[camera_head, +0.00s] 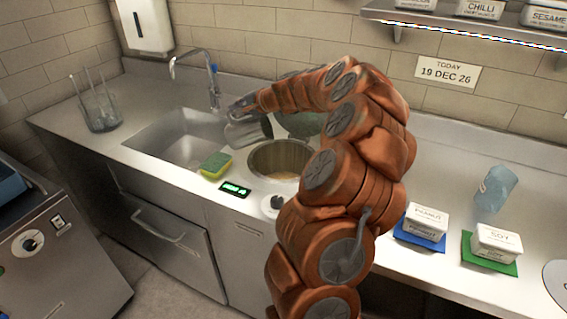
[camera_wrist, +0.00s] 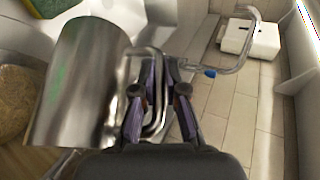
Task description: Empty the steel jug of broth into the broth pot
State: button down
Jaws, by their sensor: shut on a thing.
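The steel jug (camera_head: 248,131) is in the air beside and above the left rim of the broth pot, and looks tilted in the head view. In the wrist view its shiny body (camera_wrist: 78,85) fills the left side. My gripper (camera_head: 243,104) is shut on the jug's handle; the fingers close around it in the wrist view (camera_wrist: 160,98). The broth pot (camera_head: 282,154) is set in the counter with brown contents low inside. Part of the pot (camera_wrist: 12,105) shows at the wrist view's left edge. The inside of the jug is hidden, and I see no clear stream.
A sponge (camera_head: 215,165) and a green-lit display (camera_head: 235,188) are near the pot. The sink (camera_head: 175,140) and tap (camera_head: 212,85) are left. My arm hides the counter right of the pot.

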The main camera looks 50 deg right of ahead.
jog(key=shift+s+d+f+t+y+b, duration=0.1)
jog(key=shift+s+d+t+y+b, duration=0.3)
jog(key=shift+b, duration=1.05)
jog(key=s+b, duration=0.1)
jog(key=s+d+f+t+b, duration=0.1)
jog(key=b, duration=0.1)
jog(key=s+b, duration=0.1)
jog(key=b, duration=0.1)
jog(key=shift+d+f+m+t, duration=0.35)
jog(key=shift+m+t, duration=0.05)
jog(key=shift+s+d+r+t+b, duration=0.35)
jog(key=shift+s+t+b, duration=0.15)
jog(key=shift+b, duration=0.25)
jog(key=shift+s+d+r+m+t+y+b, duration=0.2)
jog(key=shift+s+d+r+m+t+b, duration=0.15)
jog(key=shift+s+t+b, duration=0.4)
jog(key=shift+s+d+r+m+t+y+b, duration=0.25)
jog(key=shift+s+d+t+b, duration=0.15)
jog(key=shift+b, duration=0.5)
jog(key=shift+s+d+f+b, duration=0.15)
jog(key=shift+s+b, duration=0.15)
jog(key=shift+b, duration=0.6)
jog(key=s+t+b, duration=0.1)
jog(key=b, duration=0.1)
jog(key=s+d+r+m+t+b, duration=0.1)
jog(key=b, duration=0.2)
jog(key=shift+d+b, duration=0.1)
jog(key=shift+b, duration=0.2)
